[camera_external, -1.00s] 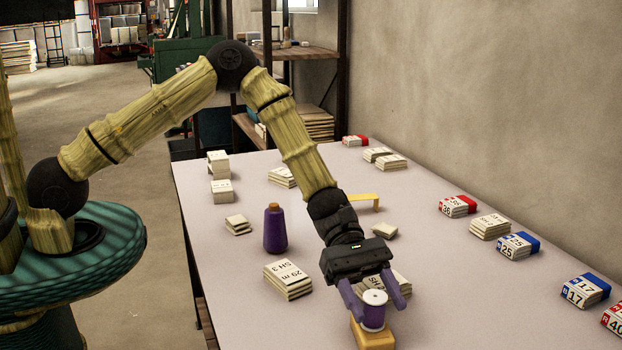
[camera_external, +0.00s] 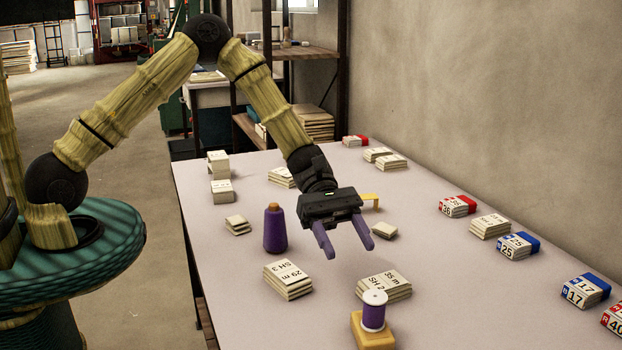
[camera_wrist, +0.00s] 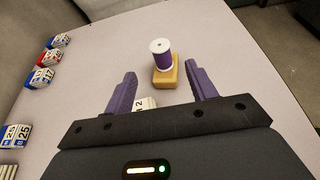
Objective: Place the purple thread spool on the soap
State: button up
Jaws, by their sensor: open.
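The purple thread spool (camera_external: 373,312) has a white top and stands upright on the yellow soap (camera_external: 367,337) near the table's front. In the wrist view the spool (camera_wrist: 161,55) rests on the soap (camera_wrist: 166,76), beyond my fingertips. My gripper (camera_external: 343,243) is open and empty, above the table and farther back than the spool, apart from it. Its two purple fingers also show in the wrist view (camera_wrist: 160,80).
A purple cone (camera_external: 275,229) with a brown tip stands left of my gripper. Card stacks (camera_external: 288,279) and (camera_external: 384,285) lie near the soap. A yellow bracket (camera_external: 365,197) is behind my gripper. Blue and red labelled stacks (camera_external: 518,246) line the right side.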

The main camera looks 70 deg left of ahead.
dwell(0.4)
jog(key=s+a+m+y, duration=0.2)
jog(key=s, duration=0.1)
jog(key=s+a+m+y, duration=0.3)
jog(key=s+a+m+g+y, duration=0.1)
jog(key=s+a+m+y, duration=0.1)
jog(key=s+a+m, duration=0.1)
jog(key=shift+s+a+f, duration=0.2)
jog(key=shift+s+f, duration=0.1)
jog(key=shift+s, duration=0.3)
jog(key=s+a+r+m+t+y, duration=0.3)
jog(key=s+a+r+m+y, duration=0.2)
jog(key=s+a+m, duration=0.4)
jog(key=a+m+y, duration=0.1)
jog(key=a, duration=0.2)
jog(key=shift+a+t+y, duration=0.25)
jog(key=shift+t+y, duration=0.05)
